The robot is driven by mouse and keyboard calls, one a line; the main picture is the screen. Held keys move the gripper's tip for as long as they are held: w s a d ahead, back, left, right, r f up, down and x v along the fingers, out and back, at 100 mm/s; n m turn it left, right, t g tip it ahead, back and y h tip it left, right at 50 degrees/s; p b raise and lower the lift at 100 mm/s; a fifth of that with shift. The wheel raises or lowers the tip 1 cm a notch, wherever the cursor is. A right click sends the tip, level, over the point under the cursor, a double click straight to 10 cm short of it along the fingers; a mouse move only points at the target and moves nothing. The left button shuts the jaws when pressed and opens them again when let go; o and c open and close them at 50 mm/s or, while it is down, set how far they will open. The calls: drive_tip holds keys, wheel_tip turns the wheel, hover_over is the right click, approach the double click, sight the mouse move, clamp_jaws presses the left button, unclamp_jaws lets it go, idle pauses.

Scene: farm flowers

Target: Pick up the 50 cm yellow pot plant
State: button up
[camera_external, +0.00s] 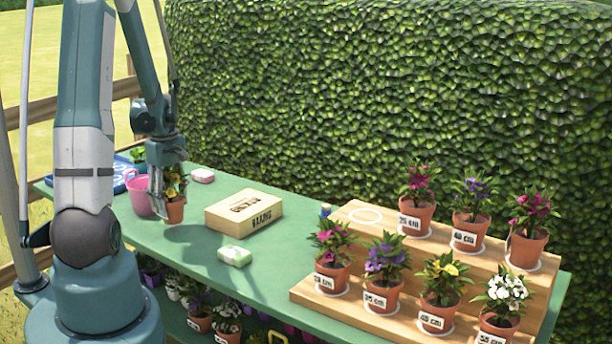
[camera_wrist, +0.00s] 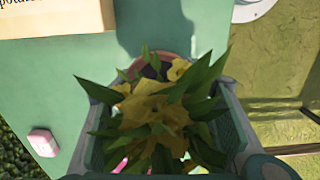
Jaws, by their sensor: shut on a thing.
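A yellow-flowered plant (camera_external: 176,184) in a terracotta pot is held in my gripper (camera_external: 164,190), above the left part of the green table, with a shadow beneath it. Its label is not visible. In the wrist view, yellow flowers and green leaves (camera_wrist: 155,108) fill the space between my fingers, and part of the pot rim shows behind them. Another yellow plant (camera_external: 440,277) stands in the front row of the wooden stepped stand (camera_external: 341,307). Its label is hard to read, perhaps 45 cm.
An empty white ring (camera_external: 364,214) marks the stand's upper step, left of several potted plants. A wooden box (camera_external: 244,213), a pale green bar (camera_external: 235,256) and a pink bar (camera_external: 203,176) lie on the table. A pink bucket (camera_external: 140,196) is close beside the held plant.

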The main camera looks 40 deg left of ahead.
drive_tip(key=shift+r+p, duration=0.65)
drive_tip(key=shift+r, duration=2.8)
